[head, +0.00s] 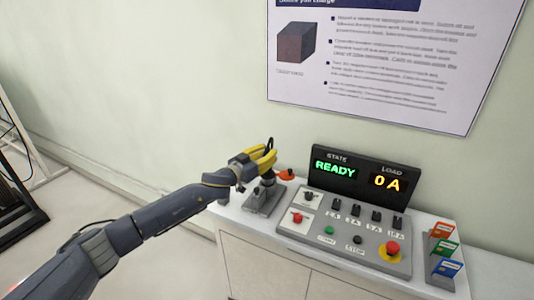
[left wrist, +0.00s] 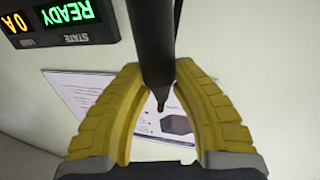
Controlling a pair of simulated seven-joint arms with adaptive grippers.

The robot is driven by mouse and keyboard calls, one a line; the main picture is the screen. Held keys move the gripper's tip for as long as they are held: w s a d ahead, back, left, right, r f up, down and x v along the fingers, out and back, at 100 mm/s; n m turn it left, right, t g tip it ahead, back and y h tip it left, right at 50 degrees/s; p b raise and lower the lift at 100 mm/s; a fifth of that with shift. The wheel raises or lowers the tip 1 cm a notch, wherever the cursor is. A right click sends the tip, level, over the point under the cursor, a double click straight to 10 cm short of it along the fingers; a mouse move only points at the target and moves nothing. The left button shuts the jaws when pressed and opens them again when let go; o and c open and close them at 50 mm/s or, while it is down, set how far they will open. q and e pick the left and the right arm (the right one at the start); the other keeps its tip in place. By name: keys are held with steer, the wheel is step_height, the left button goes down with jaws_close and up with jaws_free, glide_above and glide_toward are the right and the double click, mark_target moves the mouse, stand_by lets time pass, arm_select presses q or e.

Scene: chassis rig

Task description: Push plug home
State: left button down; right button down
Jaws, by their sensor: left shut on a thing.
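My left gripper (head: 268,157) is shut on a black, rod-shaped piece, probably the plug, above the left end of the cabinet. In the left wrist view the plug (left wrist: 158,45) stands between the yellow fingers and tapers to a thin tip. In the head view only a small dark part of it shows by the fingers. A grey block (head: 262,201) with dark fittings stands below the gripper; I cannot tell whether the plug touches it. The grey control panel (head: 343,245) has a black socket or knob (head: 309,196) and a red one (head: 297,217). My right gripper is not in view.
An orange piece (head: 287,175) lies behind the grey block. The display (head: 364,182) reads READY and 0 A. A red stop button (head: 392,248) and a rack of coloured cards (head: 442,262) are at right. The wall with a poster (head: 390,65) stands close behind.

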arm_select(q)
steer(key=shift+f, duration=1.95)
steer(key=c, duration=1)
jaws_free()
steer(key=v, duration=1.2)
